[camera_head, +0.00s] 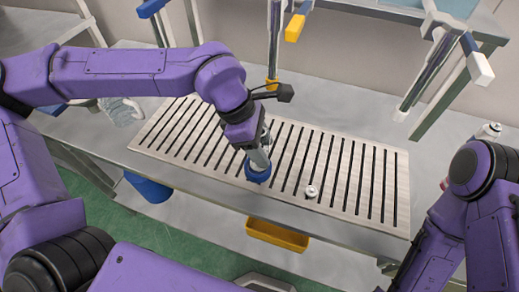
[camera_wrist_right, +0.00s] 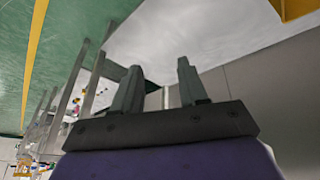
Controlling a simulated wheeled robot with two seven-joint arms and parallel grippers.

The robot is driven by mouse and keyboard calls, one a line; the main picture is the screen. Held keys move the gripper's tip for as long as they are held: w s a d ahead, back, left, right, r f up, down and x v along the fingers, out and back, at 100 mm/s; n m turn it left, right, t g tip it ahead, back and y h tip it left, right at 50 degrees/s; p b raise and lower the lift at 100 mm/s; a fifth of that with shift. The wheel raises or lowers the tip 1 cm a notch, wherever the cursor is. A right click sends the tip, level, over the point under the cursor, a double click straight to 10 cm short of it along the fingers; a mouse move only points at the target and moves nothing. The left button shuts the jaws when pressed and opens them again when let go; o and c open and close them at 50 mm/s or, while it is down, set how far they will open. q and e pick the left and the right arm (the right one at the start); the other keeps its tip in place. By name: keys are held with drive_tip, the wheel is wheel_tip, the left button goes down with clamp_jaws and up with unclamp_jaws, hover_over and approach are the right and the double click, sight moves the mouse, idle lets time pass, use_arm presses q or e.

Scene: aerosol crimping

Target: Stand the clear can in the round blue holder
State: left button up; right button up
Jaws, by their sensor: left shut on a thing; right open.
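The round blue holder (camera_head: 257,174) sits on the slatted board near its front edge. My left gripper (camera_head: 262,143) is directly above it, pointing down. It is shut on the clear can (camera_head: 260,159), which looks greyish and shows only in part below the fingers. The can's lower end is at the holder's opening; I cannot tell whether it rests on the bottom. My right gripper (camera_wrist_right: 158,88) shows in the right wrist view with its two fingers apart and nothing between them. In the head view its fingers are hidden or out of frame.
The pale slatted board (camera_head: 400,205) covers much of the metal table. A small white part (camera_head: 311,191) lies on it, right of the holder. A blue bin (camera_head: 148,187) and a yellow bin (camera_head: 277,235) hang below the front edge. Upright posts (camera_head: 425,75) stand behind.

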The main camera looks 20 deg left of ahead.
use_arm(q)
drive_tip(key=shift+w+a+f, duration=0.15)
drive_tip(key=shift+f, duration=0.15)
drive_tip(key=f, duration=0.3)
drive_tip(key=shift+w+a+f, duration=0.2)
drive_tip(key=shift+a+f, duration=0.05)
drive_tip(key=shift+f, duration=0.15)
drive_tip(key=o, duration=1)
drive_tip(key=v, duration=1.2)
drive_tip(key=shift+d+r, duration=0.1)
drive_tip(key=shift+r, duration=0.05)
